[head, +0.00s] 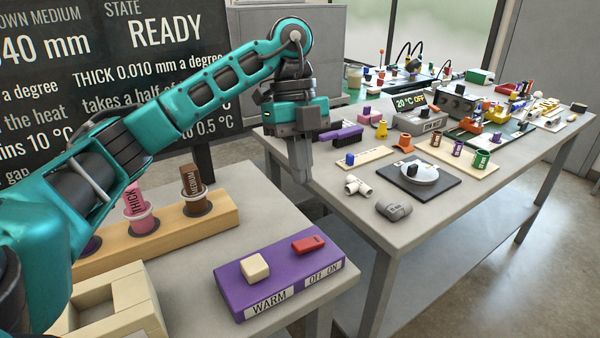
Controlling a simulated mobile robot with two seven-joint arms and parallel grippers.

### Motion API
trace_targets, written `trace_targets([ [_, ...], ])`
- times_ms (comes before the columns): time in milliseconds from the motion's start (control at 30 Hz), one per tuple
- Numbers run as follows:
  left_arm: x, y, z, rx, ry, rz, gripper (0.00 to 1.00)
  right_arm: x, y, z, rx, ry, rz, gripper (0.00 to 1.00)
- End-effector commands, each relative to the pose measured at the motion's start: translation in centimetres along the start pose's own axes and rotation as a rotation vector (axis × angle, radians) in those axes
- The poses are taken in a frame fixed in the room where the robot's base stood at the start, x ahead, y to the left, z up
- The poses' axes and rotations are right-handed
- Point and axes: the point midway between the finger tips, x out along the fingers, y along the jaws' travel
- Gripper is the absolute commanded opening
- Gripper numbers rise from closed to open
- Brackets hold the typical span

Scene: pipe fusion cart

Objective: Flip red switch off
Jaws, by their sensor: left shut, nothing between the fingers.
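The red switch (309,245) sits on the right part of a purple box (235,307) on the near table. The box's front carries an OFF ON label below the switch and a WARM label below a cream button (255,268). The switch appears as a red rocker; which side is pressed is too small to tell. My left gripper (303,178) points down with its fingers shut and empty, above and behind the red switch, apart from it. My right gripper is not in view.
A wooden rack (170,238) with labelled cylinders stands left of the purple box, behind a cream open frame (120,290). A second table (340,210) at the right holds many small parts, including a dark pad with a white disc. A text board (120,60) stands behind.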

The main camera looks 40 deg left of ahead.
Motion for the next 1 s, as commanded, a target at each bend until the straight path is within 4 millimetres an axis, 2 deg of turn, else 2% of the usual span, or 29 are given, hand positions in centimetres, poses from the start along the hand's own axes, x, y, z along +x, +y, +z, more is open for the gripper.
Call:
trace_targets([
  [33, 1.5, 0.1, 0.1, 0.001, 0.001, 0.007, 0.00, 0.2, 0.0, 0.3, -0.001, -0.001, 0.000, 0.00],
  [200, 5.2, 0.1, 0.1, 0.001, 0.000, 0.006, 0.00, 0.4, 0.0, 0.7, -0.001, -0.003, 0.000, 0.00],
  [433, 9.2, 0.4, 0.6, -0.002, 0.001, 0.004, 0.00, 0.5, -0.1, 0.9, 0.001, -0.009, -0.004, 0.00],
  [633, 10.7, 0.6, 1.1, -0.001, -0.001, 0.002, 0.00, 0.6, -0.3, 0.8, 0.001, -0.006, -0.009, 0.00],
  [1000, 10.9, 0.6, 1.1, 0.000, -0.001, 0.001, 0.00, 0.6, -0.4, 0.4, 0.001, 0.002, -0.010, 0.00],
])
